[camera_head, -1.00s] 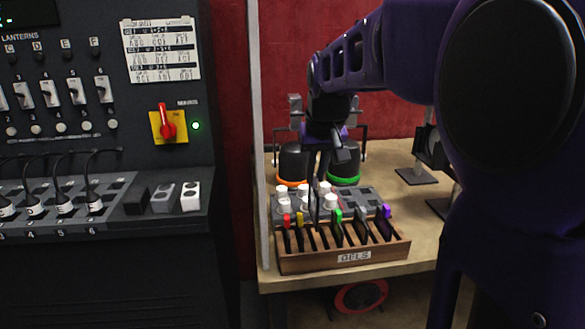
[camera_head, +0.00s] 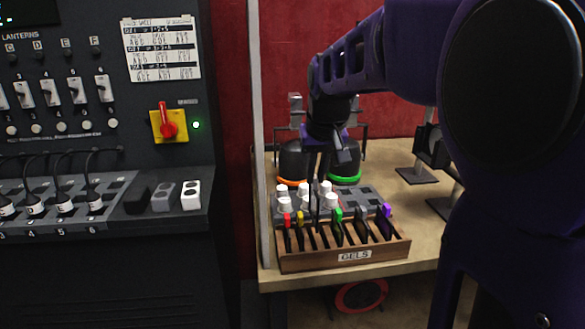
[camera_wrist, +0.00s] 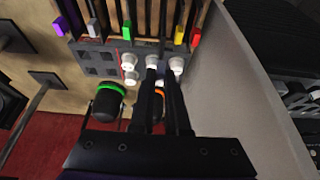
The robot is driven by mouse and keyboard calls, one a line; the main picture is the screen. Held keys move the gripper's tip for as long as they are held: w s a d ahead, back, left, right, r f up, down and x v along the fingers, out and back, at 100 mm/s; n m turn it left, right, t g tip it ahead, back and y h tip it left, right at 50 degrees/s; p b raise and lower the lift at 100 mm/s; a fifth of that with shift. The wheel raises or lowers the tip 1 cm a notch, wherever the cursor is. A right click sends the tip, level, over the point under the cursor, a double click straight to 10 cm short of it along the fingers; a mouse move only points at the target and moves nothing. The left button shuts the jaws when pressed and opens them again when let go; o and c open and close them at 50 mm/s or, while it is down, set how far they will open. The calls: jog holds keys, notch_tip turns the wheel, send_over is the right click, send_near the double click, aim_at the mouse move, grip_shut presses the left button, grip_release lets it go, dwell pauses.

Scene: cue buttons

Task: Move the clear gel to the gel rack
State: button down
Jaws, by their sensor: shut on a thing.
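My gripper (camera_head: 317,190) points down over the wooden gel rack (camera_head: 340,257), between the yellow-tabbed gel (camera_head: 300,218) and the green-tabbed gel (camera_head: 338,216). Its two dark fingers (camera_wrist: 163,72) lie close together in the wrist view and are shut on a thin thing, seemingly the clear gel. A pale tab (camera_wrist: 152,33), likely the clear gel's, shows between the green and yellow tabs. The fingers hide much of the held gel, and I cannot tell how deep it sits. The rack also holds red (camera_head: 287,218), grey (camera_head: 362,214) and purple (camera_head: 387,211) tabbed gels.
A grey block (camera_head: 362,197) with white-capped pieces stands right behind the rack. Two black lamps with an orange ring (camera_head: 291,181) and a green ring (camera_head: 344,179) stand further back. A pale upright panel edge (camera_head: 257,130) bounds the table at left. Open tabletop lies to the right.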

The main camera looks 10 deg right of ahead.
aim_at(315, 190)
jog(key=shift+f+b, duration=1.5)
jog(key=shift+f, duration=1.1)
jog(key=shift+f+b, duration=0.45)
jog(key=shift+f, duration=1.65)
jog(key=c, duration=0.8)
grip_release()
jog(key=shift+c, duration=0.2)
jog(key=shift+r, duration=0.1)
